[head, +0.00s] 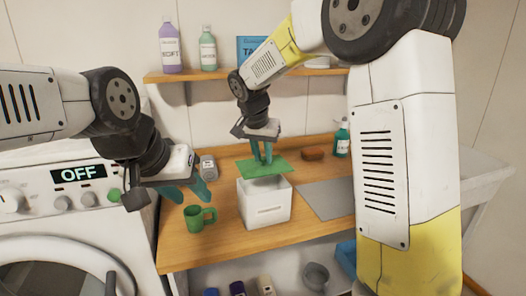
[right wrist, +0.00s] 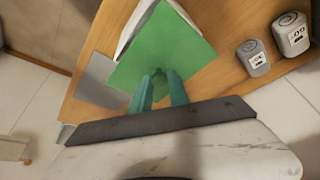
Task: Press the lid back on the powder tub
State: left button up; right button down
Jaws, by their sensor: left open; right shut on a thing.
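The white powder tub (head: 264,212) stands on the wooden counter, its open top showing. My right gripper (head: 264,160) is shut on the green lid (head: 250,166), above the tub and toward its back. The lid looks apart from the rim, but the exact gap is hard to tell. The lid hides most of the tub there, leaving a white edge (right wrist: 134,30). My left gripper (head: 187,190) is open and empty, left of the tub and above a green mug.
The green mug (head: 195,219) stands left of the tub. A grey mat (head: 326,199) lies to its right. Two grey canisters (right wrist: 252,57) (right wrist: 291,35) stand nearby. A brown block (head: 313,154) and green bottle (head: 342,142) stand at the back. A shelf (head: 220,74) hangs above.

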aim_at(262, 166)
jog(key=shift+f, duration=2.35)
jog(key=shift+f, duration=0.35)
dwell(0.8)
jog(key=c, duration=1.2)
grip_release()
jog(key=shift+o, duration=0.4)
jog(key=o, duration=0.4)
jog(key=shift+o, duration=0.2)
jog(key=shift+r, duration=3.55)
